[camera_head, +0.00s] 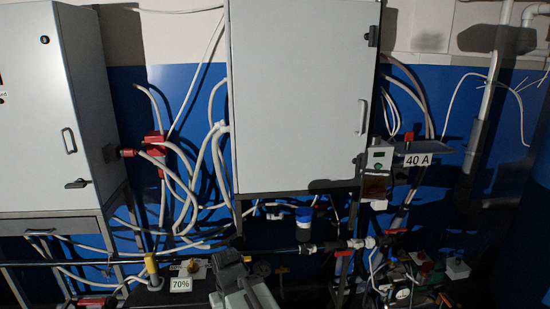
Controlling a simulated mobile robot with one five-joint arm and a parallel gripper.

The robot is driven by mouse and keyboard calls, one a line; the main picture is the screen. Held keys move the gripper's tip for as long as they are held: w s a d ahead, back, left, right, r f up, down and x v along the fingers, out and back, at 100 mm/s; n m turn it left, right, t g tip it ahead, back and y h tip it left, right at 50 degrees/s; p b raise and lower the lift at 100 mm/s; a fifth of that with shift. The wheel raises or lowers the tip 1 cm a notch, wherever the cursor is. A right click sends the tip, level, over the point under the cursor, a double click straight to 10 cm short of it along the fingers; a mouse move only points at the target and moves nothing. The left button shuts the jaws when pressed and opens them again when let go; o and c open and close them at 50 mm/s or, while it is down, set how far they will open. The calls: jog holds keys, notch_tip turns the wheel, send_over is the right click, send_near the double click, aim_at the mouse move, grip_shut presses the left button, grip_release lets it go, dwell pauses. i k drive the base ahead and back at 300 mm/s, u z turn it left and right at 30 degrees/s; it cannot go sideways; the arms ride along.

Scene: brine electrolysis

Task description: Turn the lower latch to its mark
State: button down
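A large grey cabinet door (300,90) fills the middle of the view and looks shut. A dark upper latch (373,36) sits at its right edge near the top. A dark lower latch (359,162) sits at the same edge near the bottom, just left of a small device. It is small and dim, so I cannot tell its angle or see its mark. A grey and dark block (235,283) at the bottom middle looks like my arm's end, well below and left of the lower latch. Its fingers cannot be made out, and it is apart from the latch.
A pale handle (362,117) stands out from the door above the lower latch. Another cabinet (40,120) stands left.

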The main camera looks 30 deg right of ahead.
aim_at(359, 162)
jog(key=u, duration=1.25)
jog(key=k, duration=0.95)
jog(key=z, duration=0.75)
jog(key=i, duration=1)
jog(key=u, duration=0.05)
